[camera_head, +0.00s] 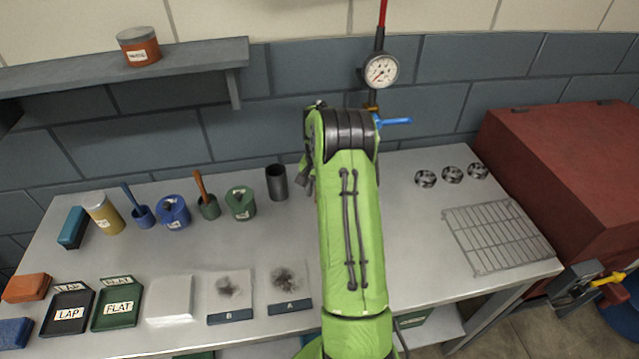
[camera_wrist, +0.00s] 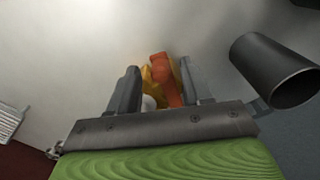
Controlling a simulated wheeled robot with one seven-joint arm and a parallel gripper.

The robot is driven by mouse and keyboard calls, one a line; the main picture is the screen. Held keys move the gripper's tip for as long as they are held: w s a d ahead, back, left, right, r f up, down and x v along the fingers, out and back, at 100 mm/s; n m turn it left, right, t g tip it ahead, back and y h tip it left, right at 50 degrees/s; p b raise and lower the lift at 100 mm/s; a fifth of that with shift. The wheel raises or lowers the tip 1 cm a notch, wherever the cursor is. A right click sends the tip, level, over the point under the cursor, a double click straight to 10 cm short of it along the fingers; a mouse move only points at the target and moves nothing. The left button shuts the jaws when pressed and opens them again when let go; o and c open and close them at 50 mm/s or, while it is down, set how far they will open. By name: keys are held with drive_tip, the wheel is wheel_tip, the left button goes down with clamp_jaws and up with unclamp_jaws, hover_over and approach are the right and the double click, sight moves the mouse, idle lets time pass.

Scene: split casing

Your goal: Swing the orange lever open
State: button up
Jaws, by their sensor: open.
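In the wrist view an orange part (camera_wrist: 166,82), which looks like the lever, shows between the fingers of my gripper (camera_wrist: 157,72). A yellow part (camera_wrist: 150,88) and a small whitish rounded part lie beside it. The fingers stand apart, one on each side of the orange part; I cannot tell whether either touches it. In the head view my green arm covers the middle of the bench, so the orange lever is hidden there and most of my gripper is too.
A dark cup (camera_head: 277,183) stands just left of my arm, close to the gripper in the wrist view (camera_wrist: 268,68). A gauge (camera_head: 380,71) and blue handle (camera_head: 395,121) are behind. Pots and trays fill the left bench. A wire rack (camera_head: 497,236) lies right.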

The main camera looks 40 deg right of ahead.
wheel_tip(320, 180, up, 16)
drive_tip(key=p, duration=0.1)
drive_tip(key=shift+f+p, duration=0.2)
drive_tip(key=shift+p, duration=0.1)
